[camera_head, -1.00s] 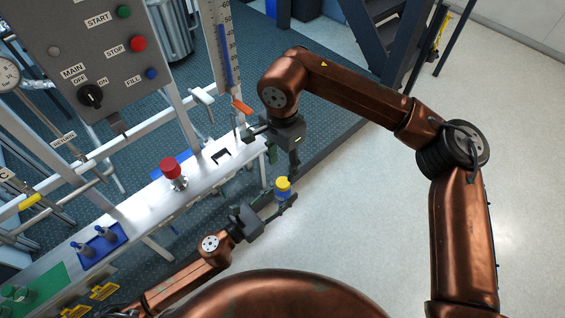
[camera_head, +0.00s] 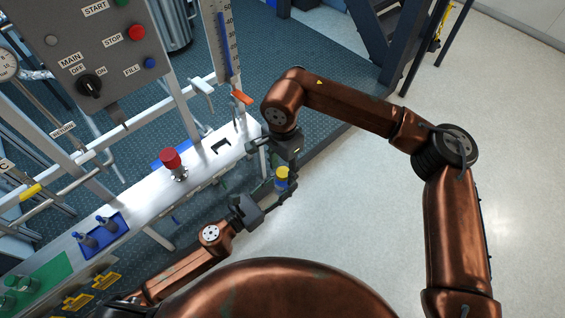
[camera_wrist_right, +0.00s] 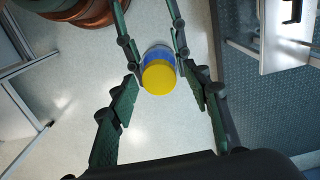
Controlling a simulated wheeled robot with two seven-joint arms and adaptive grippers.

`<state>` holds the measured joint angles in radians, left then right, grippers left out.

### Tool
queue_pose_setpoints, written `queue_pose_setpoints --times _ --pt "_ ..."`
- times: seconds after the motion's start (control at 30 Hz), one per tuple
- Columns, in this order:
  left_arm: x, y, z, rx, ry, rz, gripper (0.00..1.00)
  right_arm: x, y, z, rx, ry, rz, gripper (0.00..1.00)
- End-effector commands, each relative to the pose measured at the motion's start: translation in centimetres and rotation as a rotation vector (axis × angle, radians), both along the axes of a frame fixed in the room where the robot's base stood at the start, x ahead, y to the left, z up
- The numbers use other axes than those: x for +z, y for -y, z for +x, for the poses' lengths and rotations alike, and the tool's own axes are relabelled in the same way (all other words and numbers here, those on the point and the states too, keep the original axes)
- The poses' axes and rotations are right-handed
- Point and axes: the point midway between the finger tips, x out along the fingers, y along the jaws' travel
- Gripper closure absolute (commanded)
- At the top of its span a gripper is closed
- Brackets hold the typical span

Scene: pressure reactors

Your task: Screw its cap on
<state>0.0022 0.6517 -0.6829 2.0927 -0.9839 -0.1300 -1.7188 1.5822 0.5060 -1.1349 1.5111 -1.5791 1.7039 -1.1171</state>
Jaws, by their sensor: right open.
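A small blue container (camera_head: 281,184) with a yellow cap (camera_head: 283,172) on top is held in the air at the tips of my left gripper (camera_head: 276,189). In the right wrist view the yellow cap (camera_wrist_right: 158,78) faces the camera, with the blue body (camera_wrist_right: 157,53) behind it. How tightly the cap sits cannot be told. My right gripper (camera_head: 283,163) is just above the cap, pointing down. Its green-padded fingers (camera_wrist_right: 160,90) are spread on both sides of the cap, with gaps.
A metal bench (camera_head: 140,204) runs along the left with a red knob (camera_head: 171,159), a blue tray (camera_head: 102,234) and a green mat (camera_head: 45,284). A control panel (camera_head: 90,50) and an orange-handled valve (camera_head: 242,97) stand behind. Open floor (camera_head: 370,210) lies to the right.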

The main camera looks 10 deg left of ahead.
Motion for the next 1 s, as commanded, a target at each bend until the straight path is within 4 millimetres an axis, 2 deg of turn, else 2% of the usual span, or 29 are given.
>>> queue_pose_setpoints --times 0.3,0.9,1.0 --pt "0.09 0.01 0.0 0.0 0.001 -0.001 1.0 -0.16 -0.03 -0.02 0.0 0.0 0.0 0.56" --pt "0.09 0.05 -0.03 -0.002 0.002 -0.001 1.0 -0.13 -0.05 0.0 0.0 0.001 0.001 0.98" --pt "0.09 0.07 -0.04 -0.002 0.002 -0.001 1.0 -0.13 -0.06 0.01 -0.005 0.001 0.002 0.99"
